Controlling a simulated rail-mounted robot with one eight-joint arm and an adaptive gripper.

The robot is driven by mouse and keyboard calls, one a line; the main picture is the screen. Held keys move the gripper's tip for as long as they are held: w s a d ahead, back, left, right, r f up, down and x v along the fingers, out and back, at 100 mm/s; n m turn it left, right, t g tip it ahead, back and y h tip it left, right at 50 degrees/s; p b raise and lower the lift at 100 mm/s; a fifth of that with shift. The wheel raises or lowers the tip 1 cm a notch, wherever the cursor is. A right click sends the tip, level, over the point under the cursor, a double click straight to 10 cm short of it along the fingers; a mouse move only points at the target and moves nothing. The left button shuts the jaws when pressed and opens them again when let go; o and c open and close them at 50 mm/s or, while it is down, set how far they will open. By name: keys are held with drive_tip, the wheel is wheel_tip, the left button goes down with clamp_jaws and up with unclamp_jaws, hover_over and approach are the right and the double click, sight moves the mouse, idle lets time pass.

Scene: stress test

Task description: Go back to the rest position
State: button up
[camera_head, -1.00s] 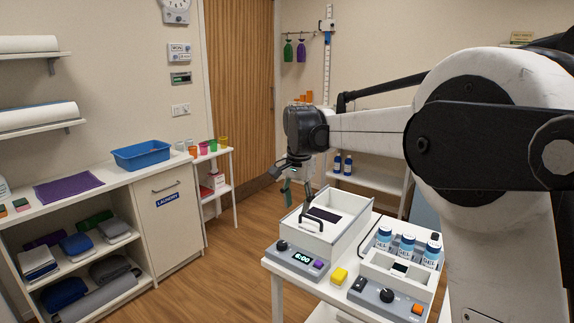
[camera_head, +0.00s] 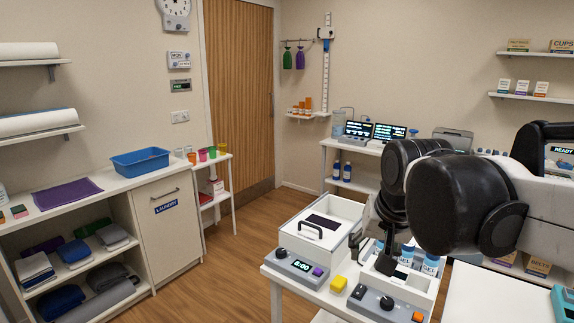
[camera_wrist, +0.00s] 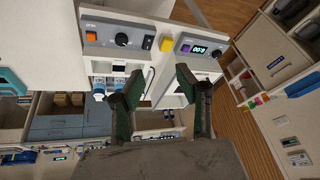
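My gripper (camera_wrist: 158,82) is open, with its two dark green fingers spread apart and nothing held between them in the wrist view. In the head view my gripper (camera_head: 387,255) hangs down in front of the gel bottles and above the right-hand device, partly hidden by my own arm. My arm is folded at the right of the head view. The white box with the dark pad (camera_head: 322,222) stands left of my gripper, clear of it.
A control panel with a lit display (camera_head: 298,265) and a yellow block (camera_head: 338,284) are at the table's front. Blue-and-white gel bottles (camera_head: 430,265) stand close behind my gripper. A blue basin (camera_head: 140,162) is on the left counter. Open floor (camera_head: 225,270) lies between counter and table.

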drive_tip(key=s+d+f+n+t, duration=0.1)
drive_tip(key=s+d+f, duration=0.1)
drive_tip(key=s, duration=0.4)
drive_tip(key=s+d+f+n+t, duration=0.1)
drive_tip(key=s+d+f, duration=0.1)
drive_tip(key=s+f, duration=0.3)
drive_tip(key=shift+s+f, duration=0.15)
drive_tip(key=shift+s, duration=0.65)
idle(0.7)
